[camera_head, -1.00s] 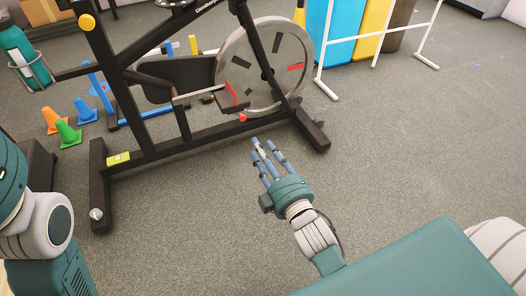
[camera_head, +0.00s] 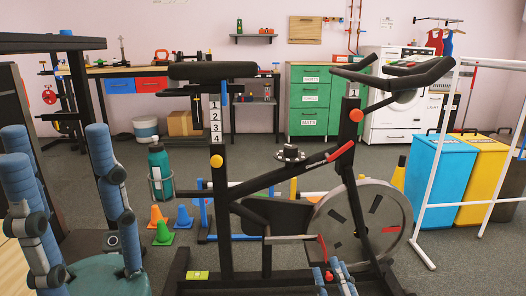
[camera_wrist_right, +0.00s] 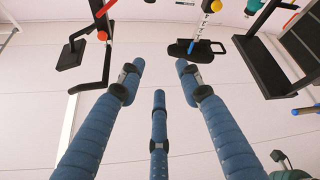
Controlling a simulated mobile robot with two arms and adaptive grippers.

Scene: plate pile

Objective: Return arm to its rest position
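My left gripper (camera_head: 58,140) is large and close at the left edge of the head view, its blue padded fingers pointing up and spread apart, with nothing between them. My right gripper (camera_head: 336,277) shows only its blue fingertips at the bottom edge of the head view, in front of the exercise bike's lower frame. In the right wrist view its three fingers (camera_wrist_right: 159,82) are spread and empty. The rest of the right arm is out of the head view. No plate is visible.
A black exercise bike (camera_head: 222,150) with a grey flywheel (camera_head: 338,240) stands ahead. Small cones (camera_head: 163,234) stand left of it. Blue (camera_head: 440,165) and yellow (camera_head: 484,170) bins stand behind a white rack (camera_head: 447,150) at right. A workbench and green cabinet (camera_head: 309,92) line the wall.

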